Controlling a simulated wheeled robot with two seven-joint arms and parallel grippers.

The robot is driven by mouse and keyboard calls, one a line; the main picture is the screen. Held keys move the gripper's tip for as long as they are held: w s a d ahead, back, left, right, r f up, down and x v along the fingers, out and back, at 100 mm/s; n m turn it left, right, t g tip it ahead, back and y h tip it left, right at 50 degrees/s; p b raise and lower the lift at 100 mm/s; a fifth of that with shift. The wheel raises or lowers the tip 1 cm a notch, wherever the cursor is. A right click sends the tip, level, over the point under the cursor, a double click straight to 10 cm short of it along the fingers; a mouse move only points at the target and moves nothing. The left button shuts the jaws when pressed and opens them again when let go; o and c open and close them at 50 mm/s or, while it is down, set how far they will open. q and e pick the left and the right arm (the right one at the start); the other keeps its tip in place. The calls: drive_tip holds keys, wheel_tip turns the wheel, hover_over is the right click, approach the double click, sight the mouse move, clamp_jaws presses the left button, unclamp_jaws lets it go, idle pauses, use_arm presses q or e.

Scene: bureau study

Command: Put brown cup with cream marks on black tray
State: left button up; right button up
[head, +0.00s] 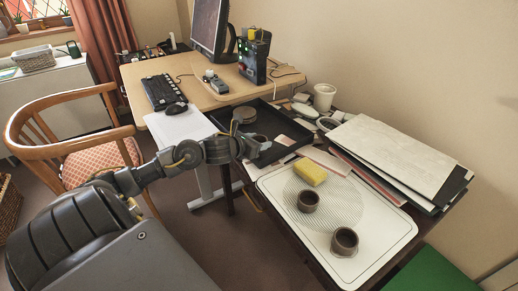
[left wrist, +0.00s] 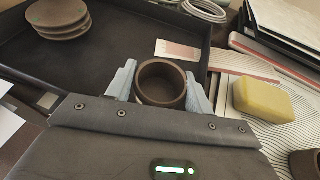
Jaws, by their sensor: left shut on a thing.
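My left gripper (head: 250,146) is shut on a brown cup (left wrist: 162,83), with one pale finger on each side of it in the left wrist view. The cup is upright and looks empty; no cream marks show on it from here. In the head view the held cup (head: 260,138) is small and partly hidden by the gripper. It is over the near right part of the black tray (left wrist: 115,45), which also shows in the head view (head: 277,153). I cannot tell whether the cup touches the tray. My right gripper is not in view.
Round brown coasters (head: 243,114) lie stacked in the black tray. Two more brown cups, one nearer (head: 345,241) and one farther (head: 308,201), stand on a white board (head: 392,226) beside a yellow sponge (head: 311,173). Stacked papers (head: 395,150) lie to the right.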

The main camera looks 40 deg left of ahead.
use_arm(q)
drive_tip(key=shift+f, duration=1.25)
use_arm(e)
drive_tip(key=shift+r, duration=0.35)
use_arm(q)
drive_tip(key=shift+f, duration=0.15)
drive_tip(key=o, duration=0.7)
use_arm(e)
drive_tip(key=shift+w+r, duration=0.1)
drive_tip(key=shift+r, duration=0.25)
use_arm(q)
drive_tip(key=shift+s+r, duration=0.2)
drive_tip(key=shift+p+v, duration=0.3)
drive_tip(key=shift+v, duration=5.5)
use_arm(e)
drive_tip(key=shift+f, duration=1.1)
